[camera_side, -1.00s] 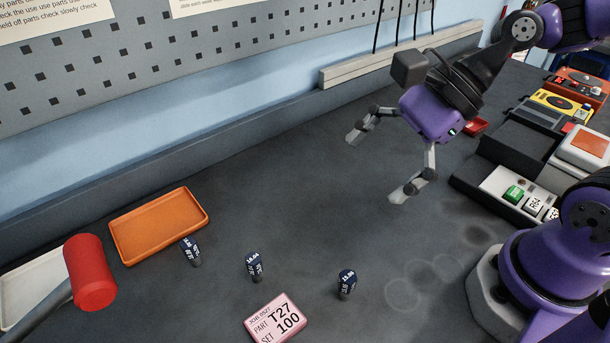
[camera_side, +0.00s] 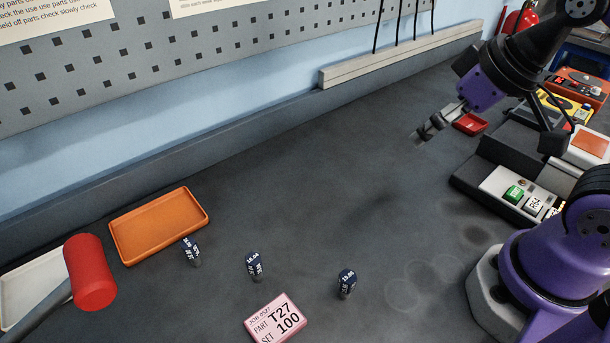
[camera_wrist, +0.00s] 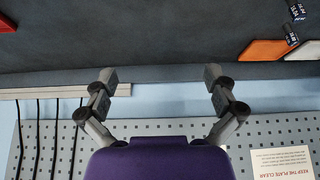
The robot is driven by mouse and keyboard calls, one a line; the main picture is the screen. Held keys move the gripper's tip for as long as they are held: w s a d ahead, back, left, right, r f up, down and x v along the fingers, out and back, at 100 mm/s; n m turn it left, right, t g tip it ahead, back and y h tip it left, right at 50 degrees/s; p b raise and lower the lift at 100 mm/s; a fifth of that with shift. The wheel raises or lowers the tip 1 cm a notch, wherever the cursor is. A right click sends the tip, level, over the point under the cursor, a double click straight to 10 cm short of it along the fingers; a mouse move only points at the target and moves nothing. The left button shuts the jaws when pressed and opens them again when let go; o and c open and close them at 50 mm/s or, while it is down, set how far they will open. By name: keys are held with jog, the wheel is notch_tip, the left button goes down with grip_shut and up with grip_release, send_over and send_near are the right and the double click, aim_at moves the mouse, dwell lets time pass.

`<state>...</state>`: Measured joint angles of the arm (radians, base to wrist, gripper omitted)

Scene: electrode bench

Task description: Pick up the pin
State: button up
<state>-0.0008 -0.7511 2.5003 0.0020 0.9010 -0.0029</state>
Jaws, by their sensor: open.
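Three small pins with dark blue, white-lettered tops stand on the dark bench in the side view: one by the orange tray's corner (camera_side: 190,251), one in the middle (camera_side: 255,266) and one farther right (camera_side: 346,283). I cannot tell which one the task means. My gripper (camera_side: 420,138) is above the bench to the upper right, well away from all three. In the wrist view its two fingers (camera_wrist: 160,76) are spread apart with nothing between them. Two dark blue tops show at that view's upper right corner, the lower one (camera_wrist: 291,36) near the orange tray.
The orange tray (camera_side: 118,252) lies at left, with a red cylinder (camera_side: 90,272) beside it. A pink label block (camera_side: 275,317) lies in front of the pins. The middle bench is clear.

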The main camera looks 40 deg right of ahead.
dwell(0.3)
jog(key=c, duration=0.7)
jog(key=shift+o, duration=0.2)
jog(key=m+g, duration=0.6)
send_over(348, 277)
notch_tip(348, 277, down, 6)
jog(key=shift+s+a+r, duration=0.1)
jog(key=shift+s+r, duration=0.05)
jog(key=shift+r, duration=0.1)
notch_tip(348, 277, down, 4)
jog(key=shift+r, duration=0.1)
jog(key=shift+f, duration=3.1)
